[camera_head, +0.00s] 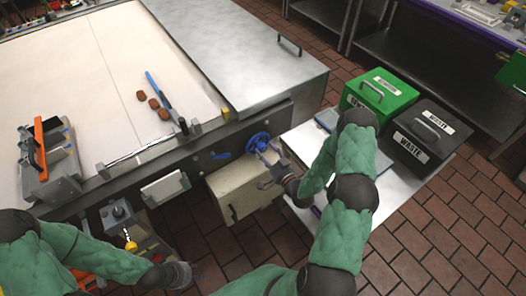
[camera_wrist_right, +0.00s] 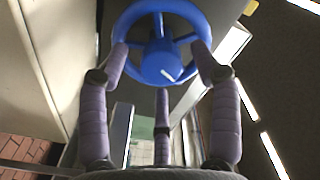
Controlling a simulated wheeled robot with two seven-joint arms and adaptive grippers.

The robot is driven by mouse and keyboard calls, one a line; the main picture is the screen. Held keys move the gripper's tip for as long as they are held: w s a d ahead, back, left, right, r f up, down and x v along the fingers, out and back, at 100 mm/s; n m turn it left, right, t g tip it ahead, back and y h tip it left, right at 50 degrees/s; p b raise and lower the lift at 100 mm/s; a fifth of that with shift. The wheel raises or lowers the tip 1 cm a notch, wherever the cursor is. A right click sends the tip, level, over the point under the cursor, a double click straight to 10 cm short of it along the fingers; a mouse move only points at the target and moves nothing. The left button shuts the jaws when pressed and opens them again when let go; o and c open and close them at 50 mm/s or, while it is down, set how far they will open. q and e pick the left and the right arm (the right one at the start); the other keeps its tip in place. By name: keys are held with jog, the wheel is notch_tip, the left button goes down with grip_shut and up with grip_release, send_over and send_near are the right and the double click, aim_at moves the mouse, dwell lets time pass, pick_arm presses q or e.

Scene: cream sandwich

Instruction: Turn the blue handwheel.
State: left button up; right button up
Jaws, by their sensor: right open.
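The blue handwheel (camera_head: 258,143) is mounted on the side of the conveyor machine, at its right end. In the right wrist view the blue handwheel (camera_wrist_right: 160,66) faces me, with its spokes and hub visible. My right gripper (camera_head: 265,157) is at the wheel, open. In the right wrist view the purple fingers of my right gripper (camera_wrist_right: 160,52) are spread, two overlapping the wheel's lower rim at left and right and one below it. I cannot tell whether they touch it. My left gripper (camera_head: 188,274) is low in the head view, away from the wheel; its opening is unclear.
A cream box (camera_head: 243,190) hangs just below the wheel. Brick floor lies in front.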

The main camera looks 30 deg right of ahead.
jog(key=shift+w, duration=0.9)
jog(key=shift+a, duration=0.1)
jog(key=c, duration=1.1)
jog(key=shift+c, duration=0.2)
jog(key=shift+m, duration=0.3)
